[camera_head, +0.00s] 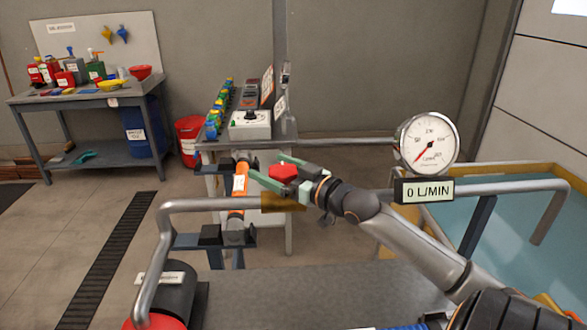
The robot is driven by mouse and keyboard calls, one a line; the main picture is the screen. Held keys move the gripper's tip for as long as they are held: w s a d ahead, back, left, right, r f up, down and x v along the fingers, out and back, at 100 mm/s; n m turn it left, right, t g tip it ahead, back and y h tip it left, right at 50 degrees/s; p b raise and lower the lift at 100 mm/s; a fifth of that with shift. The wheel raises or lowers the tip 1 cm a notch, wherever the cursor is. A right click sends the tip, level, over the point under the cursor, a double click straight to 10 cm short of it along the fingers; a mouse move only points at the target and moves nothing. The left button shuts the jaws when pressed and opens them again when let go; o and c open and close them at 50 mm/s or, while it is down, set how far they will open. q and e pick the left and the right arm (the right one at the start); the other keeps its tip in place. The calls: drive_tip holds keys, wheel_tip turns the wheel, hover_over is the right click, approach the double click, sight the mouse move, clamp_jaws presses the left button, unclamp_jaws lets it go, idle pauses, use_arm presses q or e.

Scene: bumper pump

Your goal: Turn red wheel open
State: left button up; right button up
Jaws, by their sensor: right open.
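The red wheel (284,172) shows as a small red shape near the middle of the view, partly hidden by my right gripper. My right gripper (266,165) is open, with its green fingers pointing left. One finger passes in front of the wheel and the other behind it. I cannot tell whether either finger touches the wheel. A round gauge (428,143) stands to the right, above a display (425,191) reading 0 L/MIN. My left gripper is not in view.
A control box (250,124) sits on a stand behind. A water tank (530,225) is at right. A workbench (85,96) with bottles stands at back left.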

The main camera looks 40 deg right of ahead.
drive_tip(key=s+d, duration=0.1)
drive_tip(key=s, duration=1.1)
drive_tip(key=shift+d+r, duration=0.1)
idle(0.8)
